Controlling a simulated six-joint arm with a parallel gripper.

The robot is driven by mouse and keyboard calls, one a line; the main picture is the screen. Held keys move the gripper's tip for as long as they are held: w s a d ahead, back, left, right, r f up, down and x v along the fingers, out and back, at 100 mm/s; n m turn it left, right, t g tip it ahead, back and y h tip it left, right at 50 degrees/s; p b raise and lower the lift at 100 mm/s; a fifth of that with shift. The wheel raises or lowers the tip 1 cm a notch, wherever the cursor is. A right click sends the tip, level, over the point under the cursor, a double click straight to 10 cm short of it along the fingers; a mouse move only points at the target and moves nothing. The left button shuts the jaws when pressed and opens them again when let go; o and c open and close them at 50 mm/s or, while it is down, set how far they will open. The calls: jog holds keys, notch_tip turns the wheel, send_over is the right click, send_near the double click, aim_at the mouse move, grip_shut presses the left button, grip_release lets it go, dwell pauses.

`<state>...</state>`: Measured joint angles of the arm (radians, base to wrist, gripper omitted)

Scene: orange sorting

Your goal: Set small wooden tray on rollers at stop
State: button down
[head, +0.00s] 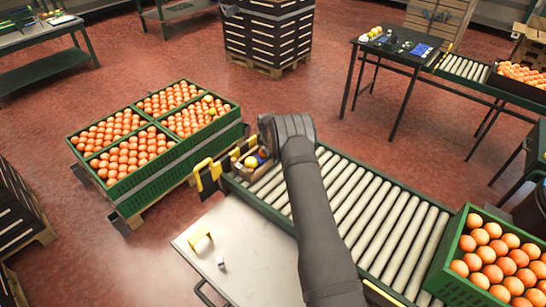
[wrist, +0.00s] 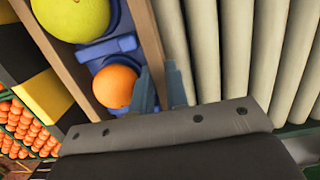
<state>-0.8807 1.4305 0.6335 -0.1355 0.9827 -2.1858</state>
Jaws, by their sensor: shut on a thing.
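The small wooden tray (head: 243,172) is at the far left end of the roller conveyor (head: 374,222), beside the yellow-and-black stop (head: 208,176). In the wrist view the tray's wooden wall (wrist: 147,38) runs along the rollers (wrist: 210,50). A yellow-green fruit (wrist: 72,16) and an orange (wrist: 115,86) sit in blue holders (wrist: 110,48) inside it. My gripper (wrist: 160,84) is shut on this wall, one finger each side. In the head view my arm hides the fingers and part of the tray. I cannot tell whether the tray's base touches the rollers.
A green crate of oranges (head: 468,222) stands at the conveyor's near right end. A pale table (head: 255,265) with a yellow handle-shaped piece (head: 201,241) lies in front. Green crates of oranges (head: 150,190) stand on a pallet at left. The rollers right of my arm are clear.

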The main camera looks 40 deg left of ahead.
jog(key=shift+f, duration=0.25)
jog(key=c, duration=1.3)
grip_release()
jog(key=shift+c, duration=0.2)
notch_tip(320, 180, up, 17)
jog(key=s, duration=0.2)
jog(key=shift+s, duration=0.3)
jog(key=w+f, duration=0.1)
jog(key=f, duration=1)
jog(key=w+f, duration=0.1)
jog(key=f, duration=0.5)
jog(key=shift+w+f, duration=0.1)
jog(key=shift+w, duration=0.2)
jog(key=shift+r, duration=0.25)
